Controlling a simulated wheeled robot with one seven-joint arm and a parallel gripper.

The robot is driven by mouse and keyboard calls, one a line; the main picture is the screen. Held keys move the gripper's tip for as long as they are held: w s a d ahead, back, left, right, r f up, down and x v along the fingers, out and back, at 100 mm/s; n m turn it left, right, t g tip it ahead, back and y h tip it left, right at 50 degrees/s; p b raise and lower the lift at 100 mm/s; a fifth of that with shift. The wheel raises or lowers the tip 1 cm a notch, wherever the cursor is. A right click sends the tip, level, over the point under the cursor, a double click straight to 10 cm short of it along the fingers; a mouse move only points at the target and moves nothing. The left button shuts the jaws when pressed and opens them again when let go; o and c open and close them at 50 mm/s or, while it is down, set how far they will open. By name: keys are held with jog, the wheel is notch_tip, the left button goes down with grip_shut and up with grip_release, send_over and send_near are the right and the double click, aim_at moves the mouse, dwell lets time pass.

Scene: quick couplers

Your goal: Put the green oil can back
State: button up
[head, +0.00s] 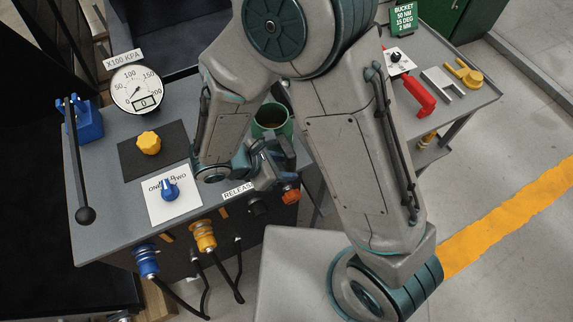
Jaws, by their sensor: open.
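A green can (264,128) shows in the head view just behind my gripper, near the right end of the grey bench. It looks upright and open at the top, with something brownish inside. My forearm and gripper hide its lower part and what it stands on. My gripper (278,158) is open beside the near side of the can. I cannot tell whether its fingers touch the can.
On the grey bench (98,225) stand a pressure gauge (136,90), a blue lever (84,120), a yellow knob (148,143) and a blue selector (169,189). Blue (147,260) and yellow couplers (204,235) jut from its front. A second table holds a red handle (419,95).

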jog(key=v, duration=1.2)
jog(key=shift+s+d+b, duration=0.15)
jog(key=shift+s+b, duration=0.15)
jog(key=shift+s, duration=0.15)
jog(key=shift+r, duration=0.1)
jog(key=w+d+r+m+y, duration=0.1)
jog(key=d+r+m+y, duration=0.3)
jog(key=d+m, duration=0.8)
jog(key=w+d+r+m+g+y, duration=0.1)
jog(key=d+r+m, duration=0.4)
jog(key=d+m, duration=0.7)
jog(key=w+d+y, duration=0.1)
jog(key=d+y, duration=0.1)
jog(key=shift+w+d+r+g+y, duration=0.25)
jog(key=shift+w+r+g+y, duration=0.05)
jog(key=shift+r+y, duration=0.1)
jog(key=shift+c, duration=0.6)
jog(key=shift+a, duration=0.1)
